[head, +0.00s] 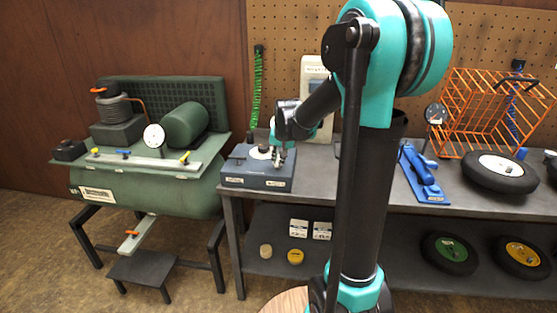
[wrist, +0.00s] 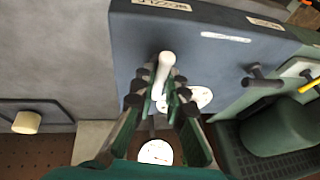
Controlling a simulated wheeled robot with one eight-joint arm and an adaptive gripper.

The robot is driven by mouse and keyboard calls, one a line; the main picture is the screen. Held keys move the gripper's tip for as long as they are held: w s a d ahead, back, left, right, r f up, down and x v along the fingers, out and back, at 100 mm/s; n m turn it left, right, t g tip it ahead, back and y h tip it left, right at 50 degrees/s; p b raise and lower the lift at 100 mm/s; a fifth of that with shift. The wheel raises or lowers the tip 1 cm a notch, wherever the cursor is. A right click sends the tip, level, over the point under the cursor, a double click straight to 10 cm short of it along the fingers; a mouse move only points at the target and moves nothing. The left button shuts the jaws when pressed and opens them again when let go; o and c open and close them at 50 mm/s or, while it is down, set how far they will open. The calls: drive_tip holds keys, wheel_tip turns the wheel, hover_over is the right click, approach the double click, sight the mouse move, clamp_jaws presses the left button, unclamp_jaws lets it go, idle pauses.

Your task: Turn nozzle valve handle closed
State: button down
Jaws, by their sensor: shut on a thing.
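The nozzle block (head: 258,179) is a blue-grey box on the left end of the grey bench; it also fills the middle of the wrist view (wrist: 225,60), with a "NOZZLE" label at its edge. A white, rounded handle (wrist: 166,62) stands out from the block and looks to be the nozzle valve handle. My gripper (wrist: 164,80) is shut on this handle, with one finger on each side of it. My gripper also shows over the block in the head view (head: 279,156), where the handle is mostly hidden. The handle's exact angle is hard to tell.
A green compressor (head: 140,185) with a gauge (head: 154,137) stands to the left. A blue tool (head: 422,175), an orange wire rack (head: 490,110) and a wheel (head: 500,172) are on the bench to the right. A white gauge face (wrist: 156,152) lies near my fingers.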

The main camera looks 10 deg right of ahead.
drive_tip(key=shift+a+m, duration=0.1)
drive_tip(key=shift+m, duration=0.2)
drive_tip(key=m+h, duration=0.1)
drive_tip(key=m, duration=0.2)
drive_tip(key=shift+a+h, duration=0.15)
drive_tip(key=shift+h, duration=0.15)
drive_tip(key=m+h, duration=0.1)
drive_tip(key=m, duration=0.1)
drive_tip(key=m+g+h, duration=0.1)
drive_tip(key=m, duration=0.2)
drive_tip(key=shift+w+a, duration=0.15)
drive_tip(key=shift+w, duration=0.05)
drive_tip(key=m, duration=0.2)
drive_tip(key=m+g+h, duration=0.1)
drive_tip(key=m, duration=0.1)
drive_tip(key=shift+w+a+m+g, duration=0.1)
drive_tip(key=shift+w+m+g, duration=0.05)
drive_tip(key=shift+m+g, duration=0.2)
drive_tip(key=m, duration=0.2)
drive_tip(key=m+g+h, duration=0.1)
drive_tip(key=m, duration=0.1)
drive_tip(key=shift+w+g, duration=0.15)
drive_tip(key=shift+g, duration=0.1)
drive_tip(key=shift+m, duration=0.35)
drive_tip(key=c, duration=1.6)
unclamp_jaws()
drive_tip(key=shift+o, duration=0.2)
